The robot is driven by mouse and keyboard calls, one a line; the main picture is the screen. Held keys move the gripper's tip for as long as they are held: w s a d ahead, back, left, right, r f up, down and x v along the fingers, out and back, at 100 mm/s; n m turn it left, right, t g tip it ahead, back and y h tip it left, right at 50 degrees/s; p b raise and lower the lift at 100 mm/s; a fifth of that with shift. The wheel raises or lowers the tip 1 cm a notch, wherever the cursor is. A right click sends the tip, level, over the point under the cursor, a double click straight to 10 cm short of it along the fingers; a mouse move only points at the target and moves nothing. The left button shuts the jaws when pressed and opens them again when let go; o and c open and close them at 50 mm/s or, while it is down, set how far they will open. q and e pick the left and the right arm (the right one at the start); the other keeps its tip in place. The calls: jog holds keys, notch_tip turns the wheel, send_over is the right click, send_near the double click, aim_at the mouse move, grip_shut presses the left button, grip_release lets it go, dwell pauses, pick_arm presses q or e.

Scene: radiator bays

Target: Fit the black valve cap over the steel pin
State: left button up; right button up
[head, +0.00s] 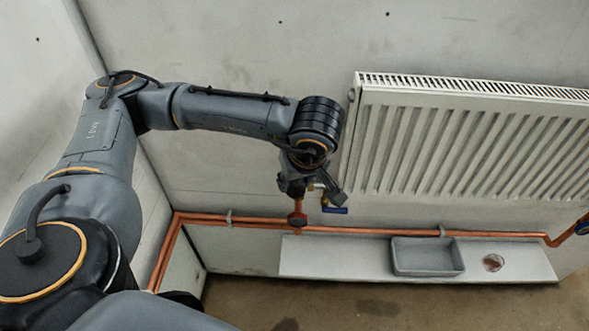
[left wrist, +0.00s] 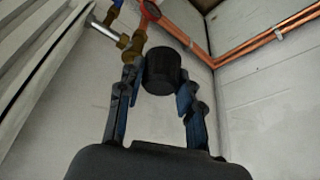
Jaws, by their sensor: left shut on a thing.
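My left gripper (left wrist: 158,88) is shut on the black valve cap (left wrist: 163,70), a dark round cap held between its two fingers in the left wrist view. In the head view this gripper (head: 312,188) is beside the valve, left of the radiator, and the cap cannot be made out there. My right gripper is not in view.
A white radiator (head: 470,145) hangs on the wall at right. Copper pipes (head: 390,232) run low along the wall. A red handle (head: 297,220) and a blue handle (head: 335,210) are close to the gripper. A grey tray (head: 428,272) sits on a pale shelf (head: 335,262).

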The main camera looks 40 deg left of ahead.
pick_arm(q)
jog(key=shift+w+a, duration=0.25)
jog(key=shift+w, duration=0.5)
jog(key=w+a, duration=0.1)
jog(key=w, duration=0.1)
jog(key=w+a+f, duration=0.1)
jog(key=w+a, duration=0.1)
jog(key=w+a+f, duration=0.1)
jog(key=w, duration=0.1)
jog(key=shift+w+a+f+b, duration=0.2)
jog(key=shift+w+b, duration=0.1)
jog(key=shift+w, duration=0.1)
jog(key=shift+w+a+f, duration=0.15)
jog(key=shift+w+f, duration=0.05)
jog(key=shift+w, duration=0.05)
jog(key=shift+b+x, duration=0.95)
jog(key=shift+r, duration=0.25)
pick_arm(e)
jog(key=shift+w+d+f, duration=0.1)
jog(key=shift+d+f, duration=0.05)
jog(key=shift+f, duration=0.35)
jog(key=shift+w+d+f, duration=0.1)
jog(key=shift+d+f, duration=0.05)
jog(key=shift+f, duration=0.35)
